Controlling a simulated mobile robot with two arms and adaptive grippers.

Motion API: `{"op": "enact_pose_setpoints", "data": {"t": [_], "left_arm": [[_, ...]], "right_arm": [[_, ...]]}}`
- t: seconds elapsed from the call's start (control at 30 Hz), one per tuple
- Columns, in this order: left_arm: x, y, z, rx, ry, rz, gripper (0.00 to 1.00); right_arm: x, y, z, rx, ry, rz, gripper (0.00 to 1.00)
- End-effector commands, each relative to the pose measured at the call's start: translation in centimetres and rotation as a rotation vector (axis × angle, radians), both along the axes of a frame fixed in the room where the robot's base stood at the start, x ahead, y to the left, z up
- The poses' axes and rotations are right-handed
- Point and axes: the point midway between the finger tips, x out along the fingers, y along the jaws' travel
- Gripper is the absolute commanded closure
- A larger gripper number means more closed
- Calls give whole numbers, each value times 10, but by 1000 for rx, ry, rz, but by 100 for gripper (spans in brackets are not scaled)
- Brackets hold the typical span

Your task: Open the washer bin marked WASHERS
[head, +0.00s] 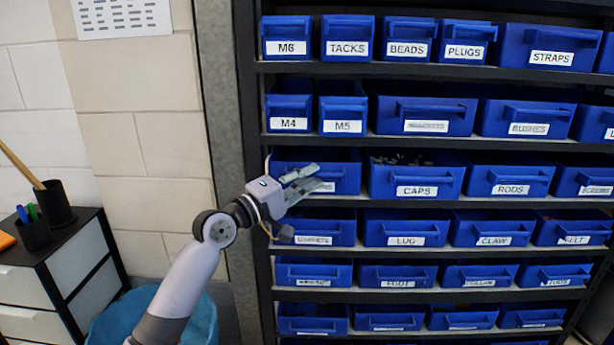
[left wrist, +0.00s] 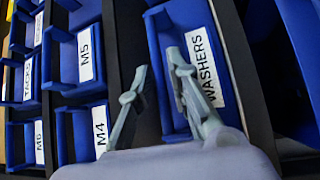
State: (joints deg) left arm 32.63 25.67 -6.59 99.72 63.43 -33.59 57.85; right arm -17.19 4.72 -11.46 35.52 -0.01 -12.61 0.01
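The WASHERS bin (head: 346,178) is a blue drawer at the left end of the third shelf row in the head view. My gripper hides most of its front and label there. In the left wrist view its blue front and white WASHERS label (left wrist: 201,68) are close and clear. My left gripper (head: 318,177) is in front of this bin, with its fingers apart and nothing seen between them. In the left wrist view one finger of the gripper (left wrist: 158,66) overlaps the bin front beside the label; I cannot tell if it touches. My right gripper is not in view.
The dark rack holds several rows of labelled blue bins. The CAPS bin (head: 417,178) is right of WASHERS, with small parts showing at its top; the M4 bin (head: 289,112) is above. A drawer cabinet (head: 62,275) and a blue tub (head: 205,322) stand at left.

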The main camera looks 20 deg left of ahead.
Motion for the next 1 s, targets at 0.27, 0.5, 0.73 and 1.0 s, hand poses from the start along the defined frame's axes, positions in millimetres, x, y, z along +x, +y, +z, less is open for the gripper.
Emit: {"op": "enact_pose_setpoints", "data": {"t": [0.27, 0.5, 0.73, 1.0], "left_arm": [[0, 0, 0, -1, 0, 0, 93], [0, 0, 0, 0, 1, 0, 100], [0, 0, -1, 0, 1, -1, 100], [0, 0, -1, 0, 2, -1, 100]], "right_arm": [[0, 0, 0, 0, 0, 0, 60], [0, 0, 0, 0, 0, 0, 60], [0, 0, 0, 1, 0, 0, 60], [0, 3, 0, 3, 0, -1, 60]]}}
